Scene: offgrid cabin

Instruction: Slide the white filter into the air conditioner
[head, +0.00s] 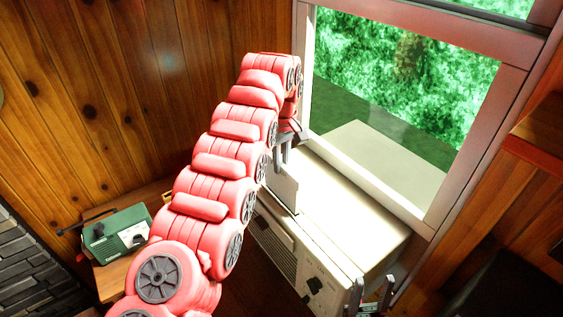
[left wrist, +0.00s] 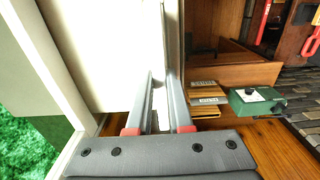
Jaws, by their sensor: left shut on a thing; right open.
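The air conditioner (head: 345,215) is a cream box below the window, with a grille and dark knob on its front. It also fills the upper left of the left wrist view (left wrist: 95,45). The white filter (head: 284,190) is a thin pale panel standing upright at the far front edge of its top. My left gripper (head: 284,150) is shut on the filter's upper part; in the left wrist view its fingers (left wrist: 160,80) close on the thin edge. I cannot tell whether the filter's lower edge is inside the unit. My right gripper (head: 373,288) is open and empty by the near front corner.
A green device (head: 116,236) sits on a wooden surface at left, also visible in the left wrist view (left wrist: 256,102). The window frame (head: 375,180) rises directly behind the unit. Much of the unit's top is clear. My red left arm hides the middle left.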

